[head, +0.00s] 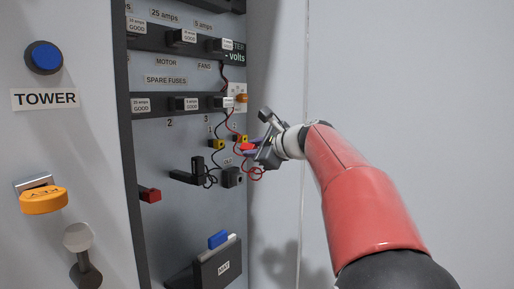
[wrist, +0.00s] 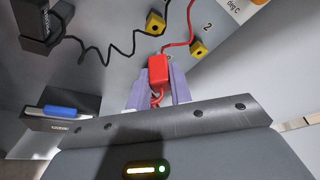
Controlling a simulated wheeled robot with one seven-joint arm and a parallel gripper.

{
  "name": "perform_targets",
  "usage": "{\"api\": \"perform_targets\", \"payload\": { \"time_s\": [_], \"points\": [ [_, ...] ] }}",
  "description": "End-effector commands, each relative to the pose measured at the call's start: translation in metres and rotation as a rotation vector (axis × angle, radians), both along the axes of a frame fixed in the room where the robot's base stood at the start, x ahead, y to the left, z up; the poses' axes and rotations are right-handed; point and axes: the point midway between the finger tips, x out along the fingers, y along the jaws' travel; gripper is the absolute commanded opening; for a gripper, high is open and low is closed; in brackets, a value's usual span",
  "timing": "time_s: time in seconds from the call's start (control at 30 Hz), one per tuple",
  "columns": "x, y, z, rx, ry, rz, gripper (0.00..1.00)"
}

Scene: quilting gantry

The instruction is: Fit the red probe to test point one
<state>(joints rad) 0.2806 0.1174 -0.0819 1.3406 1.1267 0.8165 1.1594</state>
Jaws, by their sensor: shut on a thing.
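The red probe (wrist: 159,70) is held between the two pale purple fingers of my gripper (wrist: 159,88), with its red lead looping below it. In the head view, the red probe (head: 248,147) shows at the tip of my gripper (head: 256,150), close to the panel. Two yellow blocks with dark holes are on the panel: a left one (wrist: 155,23) and a right one (wrist: 198,49) beside a "2". In the head view they are the left block (head: 216,144) and right block (head: 241,139). The probe appears apart from both holes; its tip is not clear.
A black probe (head: 187,172) sits in a holder left of my gripper, its black lead running up the panel. A dark bin marked MAT (head: 218,268) holds a blue-topped item below. Fuse rows (head: 183,103) are above. A pale side wall (head: 275,70) is close on the right.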

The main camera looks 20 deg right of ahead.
Motion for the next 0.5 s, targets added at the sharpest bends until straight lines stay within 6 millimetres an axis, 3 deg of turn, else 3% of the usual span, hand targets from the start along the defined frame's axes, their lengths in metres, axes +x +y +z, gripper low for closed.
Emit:
{"api": "perform_targets", "payload": {
  "time_s": [0.5],
  "points": [
    [0.034, 0.026, 0.002, -0.001, 0.0, 0.002, 0.0]
  ]
}}
